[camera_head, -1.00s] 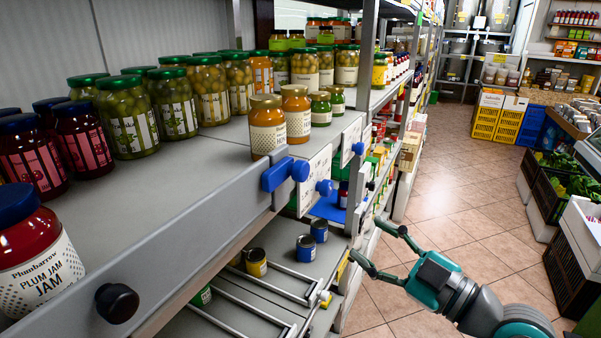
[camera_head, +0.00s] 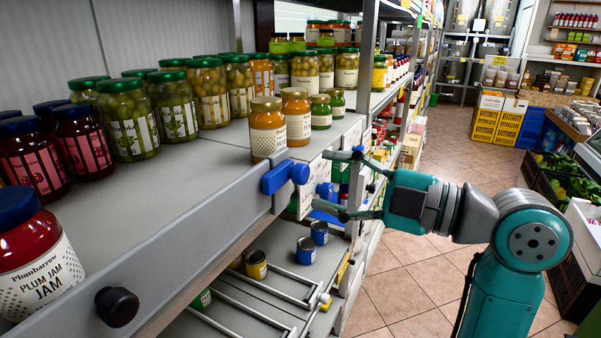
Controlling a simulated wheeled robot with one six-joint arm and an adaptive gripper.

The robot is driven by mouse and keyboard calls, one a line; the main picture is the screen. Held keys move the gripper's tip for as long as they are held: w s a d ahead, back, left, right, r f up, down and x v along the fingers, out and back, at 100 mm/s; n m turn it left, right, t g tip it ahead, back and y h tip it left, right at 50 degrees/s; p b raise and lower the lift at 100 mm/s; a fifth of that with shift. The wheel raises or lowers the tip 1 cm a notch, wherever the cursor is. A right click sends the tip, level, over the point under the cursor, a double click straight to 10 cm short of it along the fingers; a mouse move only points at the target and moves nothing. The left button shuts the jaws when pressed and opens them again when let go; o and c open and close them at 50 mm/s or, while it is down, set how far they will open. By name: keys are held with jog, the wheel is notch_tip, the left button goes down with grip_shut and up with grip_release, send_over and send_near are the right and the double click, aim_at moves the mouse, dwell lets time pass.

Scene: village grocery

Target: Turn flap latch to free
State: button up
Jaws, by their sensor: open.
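A blue latch (camera_head: 277,179) with a round knob sits on the grey front rail of the upper shelf, near its far end. A second, smaller blue knob (camera_head: 324,190) shows just beyond it on a white panel (camera_head: 310,172). I cannot tell from this view which one is the flap latch. My gripper (camera_head: 333,183) is open and empty, with one finger above and one below the smaller knob in the picture. Its fingertips point left at the panel. Whether they touch anything is unclear.
Jars crowd the upper shelf, with two orange jars (camera_head: 296,116) close behind the blue latch. A black knob (camera_head: 116,306) sticks out of the near rail. Small tins (camera_head: 306,250) stand on the lower shelf between rails. The tiled aisle (camera_head: 415,262) is free.

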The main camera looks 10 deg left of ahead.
aim_at(306, 176)
jog(key=shift+x, duration=2.7)
jog(key=shift+c, duration=0.3)
